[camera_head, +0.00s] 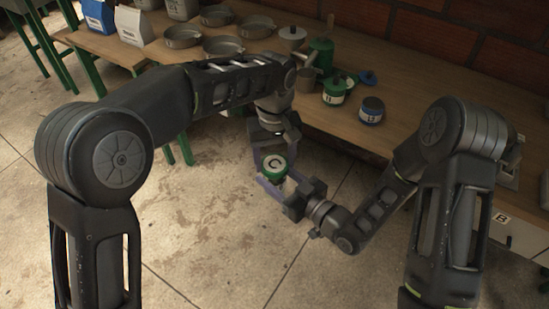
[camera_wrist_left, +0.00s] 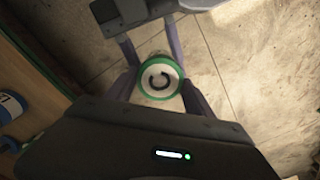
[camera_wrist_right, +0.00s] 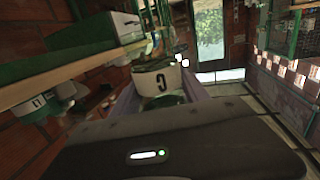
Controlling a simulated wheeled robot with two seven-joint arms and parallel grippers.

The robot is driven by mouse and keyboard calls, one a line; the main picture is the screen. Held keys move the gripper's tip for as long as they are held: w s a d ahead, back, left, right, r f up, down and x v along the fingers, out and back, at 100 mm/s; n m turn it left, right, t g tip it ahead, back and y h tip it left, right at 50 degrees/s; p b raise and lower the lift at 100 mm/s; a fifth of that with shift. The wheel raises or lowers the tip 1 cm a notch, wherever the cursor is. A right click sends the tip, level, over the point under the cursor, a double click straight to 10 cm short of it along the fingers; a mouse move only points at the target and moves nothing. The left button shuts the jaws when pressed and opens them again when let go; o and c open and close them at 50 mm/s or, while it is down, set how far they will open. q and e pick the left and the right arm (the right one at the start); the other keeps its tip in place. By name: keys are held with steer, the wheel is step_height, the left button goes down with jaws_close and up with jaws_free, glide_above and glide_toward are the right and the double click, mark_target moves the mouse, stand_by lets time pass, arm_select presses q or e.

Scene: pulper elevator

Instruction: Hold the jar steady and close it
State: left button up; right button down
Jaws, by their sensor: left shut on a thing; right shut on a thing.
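The jar (camera_head: 273,178) is held in the air in front of the table, with a green-rimmed white lid (camera_head: 275,162) marked C on top. The lid faces the camera in the left wrist view (camera_wrist_left: 160,77). The jar's white C label (camera_wrist_right: 160,82) shows in the right wrist view. My left gripper (camera_head: 268,160) reaches it from the table side, its fingers either side of the jar and lid. My right gripper (camera_head: 277,186) closes on it from the lower right. Both are shut; fingers hide parts of the jar, and I cannot tell how far the lid is seated.
White and blue bags stand at the back left. The concrete floor below the grippers is clear.

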arm_select(q)
steer(key=c, duration=0.6)
steer(key=m, duration=1.1)
steer(key=o, duration=1.6)
steer(key=shift+r, duration=2.25)
steer(key=shift+c, duration=0.5)
